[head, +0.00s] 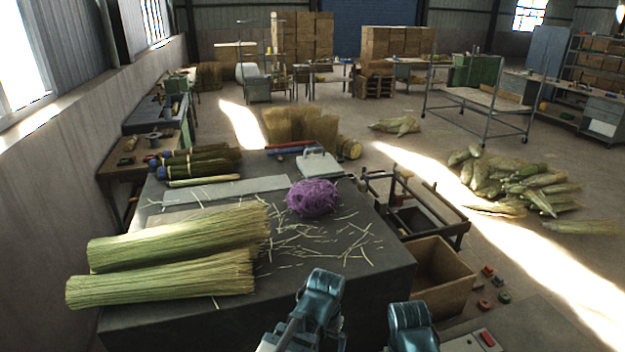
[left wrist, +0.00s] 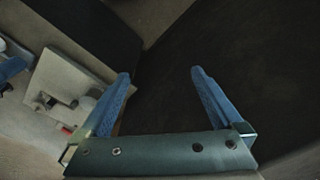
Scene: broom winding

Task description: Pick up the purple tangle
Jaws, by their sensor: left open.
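The purple tangle (head: 312,198), a loose round clump of purple fibre, lies on the dark work table (head: 345,265), right of the straw bundles. Thin loose straws are scattered around it. My left gripper (left wrist: 160,75) shows in the left wrist view, open with nothing between its two blue fingers. That view shows a dark surface ahead of it, and the tangle is not in it. In the head view only teal parts of my arms show at the bottom edge, apart from the tangle. My right gripper is not in view.
Two large straw bundles (head: 165,277) lie at the table's left. A white-handled device (head: 320,165) stands behind the tangle. A metal frame (head: 415,205) and a wooden crate (head: 440,278) stand right of the table.

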